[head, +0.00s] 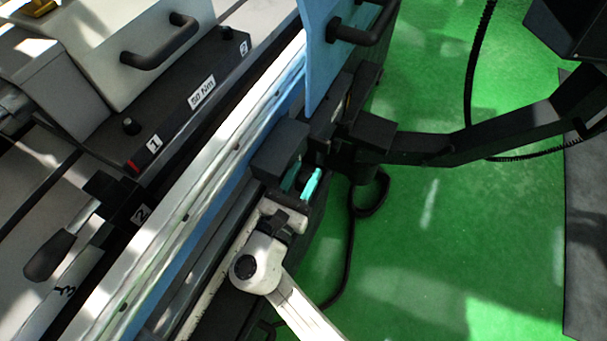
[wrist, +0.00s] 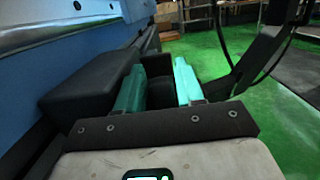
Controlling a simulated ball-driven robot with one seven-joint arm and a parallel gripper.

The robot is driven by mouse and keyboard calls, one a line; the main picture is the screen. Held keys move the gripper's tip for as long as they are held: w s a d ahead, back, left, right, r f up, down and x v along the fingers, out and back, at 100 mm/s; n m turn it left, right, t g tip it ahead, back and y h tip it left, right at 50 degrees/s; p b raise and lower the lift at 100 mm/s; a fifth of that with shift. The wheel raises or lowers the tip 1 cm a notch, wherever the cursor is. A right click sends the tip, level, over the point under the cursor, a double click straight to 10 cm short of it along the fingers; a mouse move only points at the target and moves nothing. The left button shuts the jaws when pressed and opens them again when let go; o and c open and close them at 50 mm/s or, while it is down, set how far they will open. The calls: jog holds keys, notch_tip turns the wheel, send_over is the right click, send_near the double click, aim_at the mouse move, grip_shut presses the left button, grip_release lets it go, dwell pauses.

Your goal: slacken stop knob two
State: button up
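A black bar on the grinder table carries a small black knob (head: 226,32) at its far end, beside a label that seems to read 2. I take this for stop knob two. Another small knob (head: 131,126) sits by label 1 at the near end. My gripper (head: 301,181) is low in front of the machine, well away from both knobs. Its teal fingers are apart beside a black block (head: 278,148). The wrist view also shows my gripper (wrist: 158,68) open, with the block (wrist: 85,92) left of the fingers. No knob shows in that view.
A black handle (head: 160,45) stands over the bar, and a blue panel with a handle (head: 355,30) rises to its right. A lever (head: 50,255) is at lower left. A black arm (head: 470,135) reaches in from the right. Green floor (head: 430,240) is open there.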

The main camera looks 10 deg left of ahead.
jog(key=v, duration=0.7)
jog(key=shift+s+p, duration=0.25)
jog(key=shift+p, duration=0.15)
dwell(0.3)
